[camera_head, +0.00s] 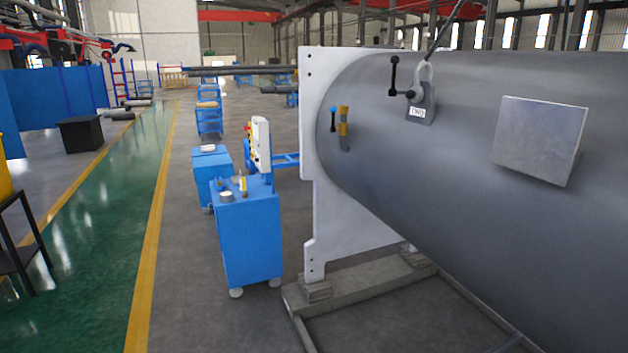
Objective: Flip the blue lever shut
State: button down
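The blue lever (333,118) is on the left end of the big grey shell (450,180), close to the white flange plate. It is small, with a blue knob at its top and a dark stem that stands roughly upright. It is beside a yellow fitting (344,114), which has a second yellow part just below it. The lever is too small here to tell how it joins the fitting. My gripper is not in view.
A black-knobbed handle (393,76) and a lifting shackle with a labelled block (420,113) sit right of the lever. A tilted metal plate (539,138) juts from the shell. The white flange plate (312,190) and a blue cart (247,232) stand left.

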aim_at(332, 110)
jog(key=i+j+u, duration=0.15)
jog(key=i+j, duration=0.15)
jog(key=i, duration=0.45)
jog(key=i+j+u, duration=0.15)
jog(key=i, duration=0.6)
jog(key=i+j+u, duration=0.2)
jog(key=i, duration=0.55)
